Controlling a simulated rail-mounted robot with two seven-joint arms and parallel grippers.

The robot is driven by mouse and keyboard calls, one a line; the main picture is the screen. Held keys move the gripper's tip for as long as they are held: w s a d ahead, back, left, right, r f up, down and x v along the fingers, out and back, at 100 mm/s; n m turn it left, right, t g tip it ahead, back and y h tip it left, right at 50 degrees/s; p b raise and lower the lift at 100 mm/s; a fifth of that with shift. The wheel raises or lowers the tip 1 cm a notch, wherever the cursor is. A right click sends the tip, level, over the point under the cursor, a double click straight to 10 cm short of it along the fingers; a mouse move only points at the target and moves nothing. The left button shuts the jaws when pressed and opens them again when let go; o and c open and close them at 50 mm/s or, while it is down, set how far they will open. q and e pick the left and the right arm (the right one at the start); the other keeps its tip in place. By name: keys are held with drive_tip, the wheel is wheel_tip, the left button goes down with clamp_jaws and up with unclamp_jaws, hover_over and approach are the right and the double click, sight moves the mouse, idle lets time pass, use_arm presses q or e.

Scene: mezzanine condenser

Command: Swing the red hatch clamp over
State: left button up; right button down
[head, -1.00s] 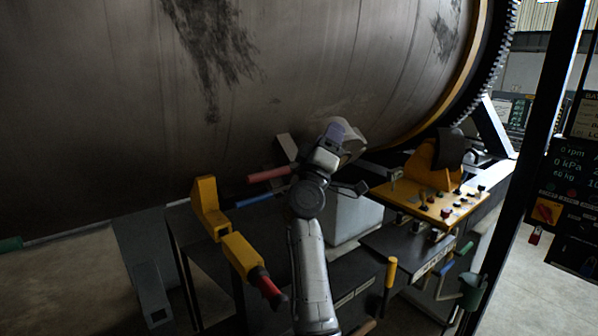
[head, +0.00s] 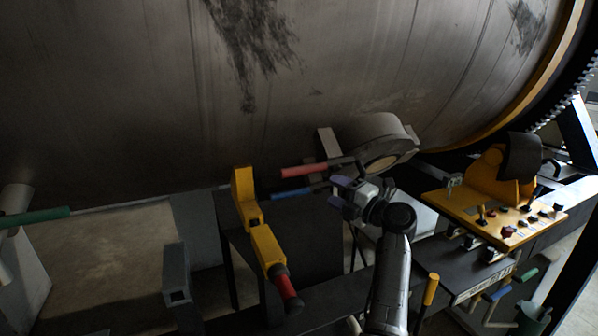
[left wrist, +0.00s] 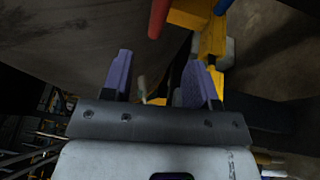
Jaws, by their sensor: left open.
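The red clamp handle (head: 305,171) sticks out to the left from the round hatch (head: 385,160) under the drum. A blue handle (head: 293,195) lies just below it. My left gripper (head: 337,193) is open and empty, its purple fingers pointing left, right of the blue handle and just below the red one. In the left wrist view the purple fingers (left wrist: 158,78) stand apart. A red bar (left wrist: 158,18), seemingly the red handle, lies beyond them at the top edge, not between them. The blue handle (left wrist: 222,6) is cut off there. My right gripper is not seen.
A yellow lever (head: 265,247) with a red grip stands left of my arm. A yellow control panel (head: 500,213) with knobs is at the right. The big drum (head: 150,90) hangs above. A green handle (head: 35,217) is at the far left.

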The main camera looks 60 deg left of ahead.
sight(302, 172)
use_arm(q)
drive_tip(key=p+x, duration=0.5)
drive_tip(key=x, duration=0.6)
drive_tip(key=shift+a+r, duration=0.1)
drive_tip(key=shift+a, duration=0.3)
drive_tip(key=shift+p+x, duration=0.45)
drive_tip(key=shift+x, duration=0.55)
drive_tip(key=shift+c, duration=0.3)
clamp_jaws()
